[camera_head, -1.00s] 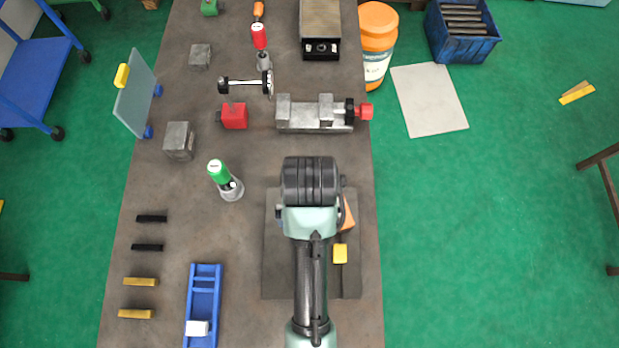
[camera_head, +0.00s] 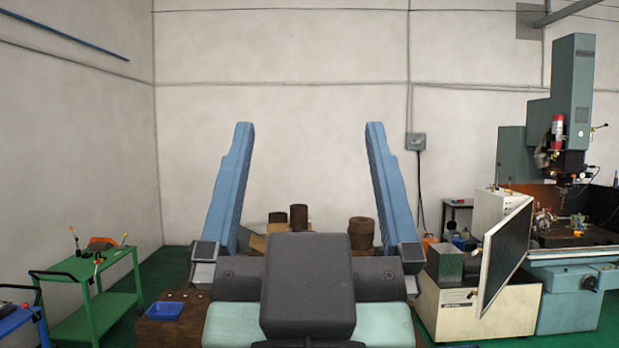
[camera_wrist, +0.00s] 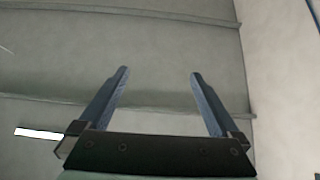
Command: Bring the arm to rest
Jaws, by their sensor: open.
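My gripper (camera_head: 308,150) stands close in front of the head camera. Its two blue fingers point up and are wide apart, with only the pale wall (camera_head: 310,75) showing between their tips. In the wrist view my gripper (camera_wrist: 158,75) is also open and empty, facing bare wall. The dark body of the wrist hides the lower middle of the head view.
A green cart (camera_head: 90,290) stands at the left, with part of a blue cart (camera_head: 18,320) beside it. A milling machine (camera_head: 573,180) and a tilted dark panel (camera_head: 505,255) stand at the right. Brown cylinders (camera_head: 361,232) are behind my gripper.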

